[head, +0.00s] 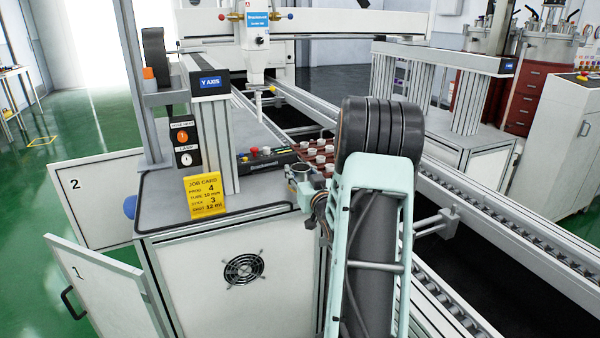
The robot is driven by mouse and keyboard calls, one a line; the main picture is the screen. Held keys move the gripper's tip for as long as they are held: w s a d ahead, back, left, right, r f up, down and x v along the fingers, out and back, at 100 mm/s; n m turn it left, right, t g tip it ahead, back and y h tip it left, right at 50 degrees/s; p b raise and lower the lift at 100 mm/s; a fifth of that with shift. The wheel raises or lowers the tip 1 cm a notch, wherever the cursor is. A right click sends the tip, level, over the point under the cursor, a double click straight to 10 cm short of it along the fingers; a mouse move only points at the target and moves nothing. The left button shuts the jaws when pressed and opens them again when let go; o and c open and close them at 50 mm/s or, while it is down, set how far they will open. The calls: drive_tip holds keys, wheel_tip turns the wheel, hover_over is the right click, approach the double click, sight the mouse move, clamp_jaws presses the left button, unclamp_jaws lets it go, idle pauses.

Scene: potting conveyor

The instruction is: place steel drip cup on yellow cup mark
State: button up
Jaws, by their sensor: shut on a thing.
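A small steel drip cup (298,172) shows at the right front of the grey bench top, just left of my arm. My gripper (304,187) is at the cup and shut on it, partly hidden behind my own arm. The cup looks upright, but it is too small to tell whether its base touches anything. I cannot make out a yellow cup mark; my arm and gripper cover part of the bench.
A yellow job card (205,195) stands at the bench's front edge. A button panel (266,158) and a tray of several white-topped pots (320,152) lie behind the cup. The dispensing head (257,60) hangs above. Cabinet door 1 (100,290) stands open.

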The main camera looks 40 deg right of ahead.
drive_tip(key=shift+f, duration=0.2)
drive_tip(key=o, duration=1.2)
drive_tip(key=shift+c, duration=0.2)
drive_tip(key=shift+r, duration=0.2)
drive_tip(key=v, duration=1.2)
drive_tip(key=shift+p, duration=0.3)
